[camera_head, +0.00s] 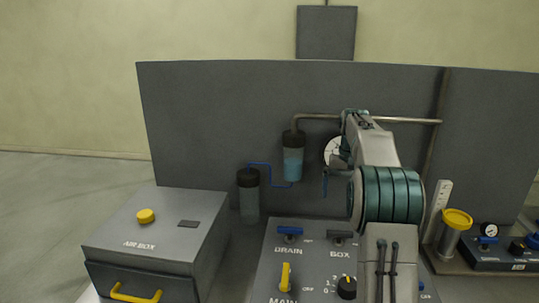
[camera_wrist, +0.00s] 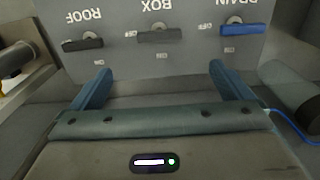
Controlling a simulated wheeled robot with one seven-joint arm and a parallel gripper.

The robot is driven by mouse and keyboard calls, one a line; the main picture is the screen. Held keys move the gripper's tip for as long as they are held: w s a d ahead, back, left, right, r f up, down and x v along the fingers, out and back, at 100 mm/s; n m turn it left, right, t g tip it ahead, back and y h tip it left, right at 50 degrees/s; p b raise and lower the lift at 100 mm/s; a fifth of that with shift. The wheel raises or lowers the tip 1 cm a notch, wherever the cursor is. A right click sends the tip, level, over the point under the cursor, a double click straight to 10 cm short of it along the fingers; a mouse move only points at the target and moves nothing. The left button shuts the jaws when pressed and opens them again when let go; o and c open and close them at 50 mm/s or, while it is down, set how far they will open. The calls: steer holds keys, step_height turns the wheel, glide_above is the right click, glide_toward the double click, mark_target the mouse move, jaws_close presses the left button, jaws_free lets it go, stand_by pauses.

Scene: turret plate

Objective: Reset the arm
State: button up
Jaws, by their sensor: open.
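My gripper (camera_wrist: 160,82) is open in the wrist view, with its two blue-green fingers apart and nothing between them. The fingers point toward the grey control panel (camera_wrist: 190,60), which appears upside down there. In the head view my arm (camera_head: 385,195) reaches forward over the right part of the panel (camera_head: 265,270), and the arm hides my fingertips. The panel carries a blue DRAIN lever (camera_head: 290,230), a dark BOX lever (camera_head: 341,234), a yellow MAIN lever (camera_head: 285,277) and a black knob (camera_head: 347,288). The wrist view also shows a dark ROOF lever (camera_wrist: 83,44).
A grey AIR BOX (camera_head: 160,235) with a yellow knob and handle stands at the left. Two cylinders (camera_head: 293,160) with blue tubing are by the grey back wall. A yellow-topped post (camera_head: 456,225) and a gauge box (camera_head: 500,250) stand at the right.

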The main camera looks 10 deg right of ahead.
steer(key=s+a+r+n+t, duration=0.2)
steer(key=s+a+r, duration=0.2)
steer(key=s+a, duration=1)
steer(key=s+a+f, duration=0.2)
steer(key=s+f, duration=0.2)
steer(key=s, duration=0.6)
steer(key=s+a+f+n+t, duration=0.1)
steer(key=s+f, duration=0.3)
steer(key=s, duration=0.7)
steer(key=shift+a, duration=0.7)
